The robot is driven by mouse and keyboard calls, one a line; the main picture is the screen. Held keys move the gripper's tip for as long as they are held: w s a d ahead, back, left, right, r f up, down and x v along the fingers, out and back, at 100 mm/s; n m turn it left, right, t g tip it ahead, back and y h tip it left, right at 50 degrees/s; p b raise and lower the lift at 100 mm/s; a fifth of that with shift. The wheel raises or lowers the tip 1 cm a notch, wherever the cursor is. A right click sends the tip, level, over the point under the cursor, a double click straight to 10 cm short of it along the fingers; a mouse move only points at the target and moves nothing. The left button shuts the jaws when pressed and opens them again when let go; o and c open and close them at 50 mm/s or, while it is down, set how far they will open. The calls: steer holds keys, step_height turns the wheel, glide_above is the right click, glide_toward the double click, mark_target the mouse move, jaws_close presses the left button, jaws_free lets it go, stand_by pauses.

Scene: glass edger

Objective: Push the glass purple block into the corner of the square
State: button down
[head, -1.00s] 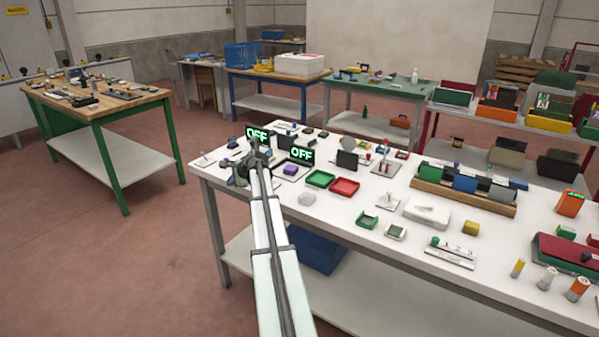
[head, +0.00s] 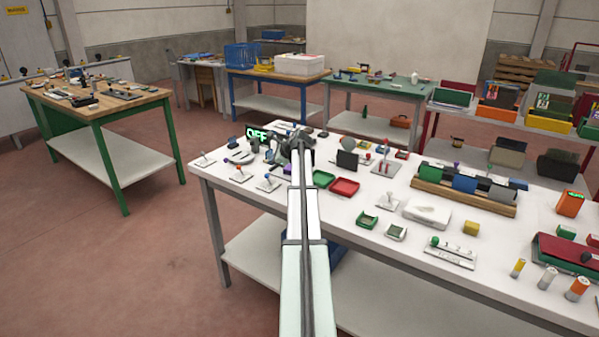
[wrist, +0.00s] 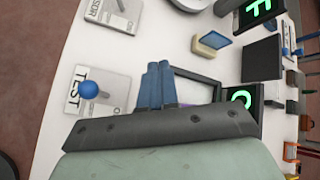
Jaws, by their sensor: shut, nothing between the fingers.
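My gripper (wrist: 158,66) is shut and empty, its two blue fingers side by side in the wrist view. The dark-edged square (wrist: 198,73) with a pale inside lies just right of the fingers, partly hidden behind the gripper body. A thin purple sliver (wrist: 186,104), apparently the purple block, shows inside the square at the edge of the gripper body; the rest is hidden. I cannot tell whether the fingers touch it. In the head view my gripper (head: 300,142) is over the white table, and the arm hides the block and the square.
In the wrist view a TEST panel with a blue knob (wrist: 89,90) and a dark upright screen (wrist: 262,58) flank the fingers.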

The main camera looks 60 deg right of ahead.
mark_target(285, 169)
steer(key=s+d+r+m+y, duration=0.1)
steer(key=s+d+m, duration=0.2)
steer(key=s, duration=0.5)
steer(key=s+d+r+m+y, duration=0.1)
steer(key=s+d+r+m, duration=0.15)
steer(key=s, duration=0.55)
steer(key=shift+m+g, duration=0.25)
steer(key=shift+g, duration=0.05)
steer(key=x, duration=1)
steer(key=shift+s+f, duration=0.1)
steer(key=shift+f, duration=0.3)
steer(key=shift+w, duration=2.8)
steer(key=shift+r, duration=0.1)
steer(key=v, duration=1)
steer(key=c, duration=1.8)
jaws_free()
steer(key=shift+s, duration=0.1)
